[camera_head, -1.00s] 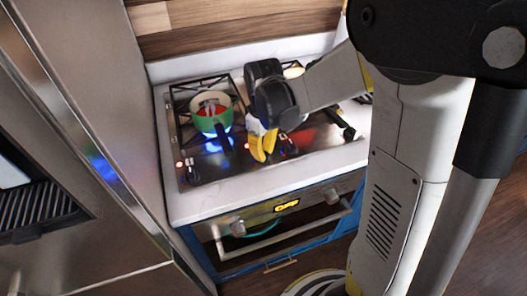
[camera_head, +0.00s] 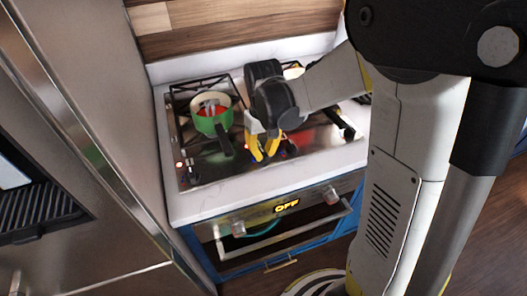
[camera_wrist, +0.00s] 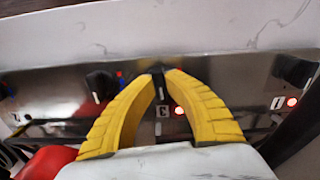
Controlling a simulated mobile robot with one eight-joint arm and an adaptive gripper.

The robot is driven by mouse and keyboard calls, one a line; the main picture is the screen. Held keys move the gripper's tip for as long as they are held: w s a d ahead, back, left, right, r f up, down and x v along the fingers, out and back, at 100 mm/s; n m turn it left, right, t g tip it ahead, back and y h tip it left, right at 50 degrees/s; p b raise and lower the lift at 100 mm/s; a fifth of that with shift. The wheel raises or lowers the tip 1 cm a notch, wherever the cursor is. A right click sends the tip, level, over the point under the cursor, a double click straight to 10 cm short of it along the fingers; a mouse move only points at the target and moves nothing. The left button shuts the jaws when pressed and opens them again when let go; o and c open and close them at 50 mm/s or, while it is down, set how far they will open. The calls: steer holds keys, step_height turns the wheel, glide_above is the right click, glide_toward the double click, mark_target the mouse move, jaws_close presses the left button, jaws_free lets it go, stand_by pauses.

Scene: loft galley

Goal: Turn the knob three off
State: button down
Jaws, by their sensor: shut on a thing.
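My gripper (camera_head: 264,156) is at the front of the cooktop, its yellow fingers pointing down. In the wrist view, the fingers (camera_wrist: 160,76) are shut on a small dark knob (camera_wrist: 158,88), mostly hidden between the tips. A label "3" (camera_wrist: 163,112) and a lit red light (camera_wrist: 179,110) sit beside it. A second black knob (camera_wrist: 99,84) is left of the fingers and another (camera_wrist: 295,70) is to the right. The green pot (camera_head: 211,121) stands on the back left burner, with no flame visible under it.
The steel cooktop (camera_head: 210,173) has black grates and a pale counter edge (camera_head: 215,200) in front. A steel fridge-like unit stands left. The pot's dark handle (camera_head: 224,141) points forward, close to my gripper.

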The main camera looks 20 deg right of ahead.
mark_target(264, 153)
steer(key=shift+m, duration=0.6)
steer(key=c, duration=1.4)
jaws_free()
step_height(264, 153, up, 12)
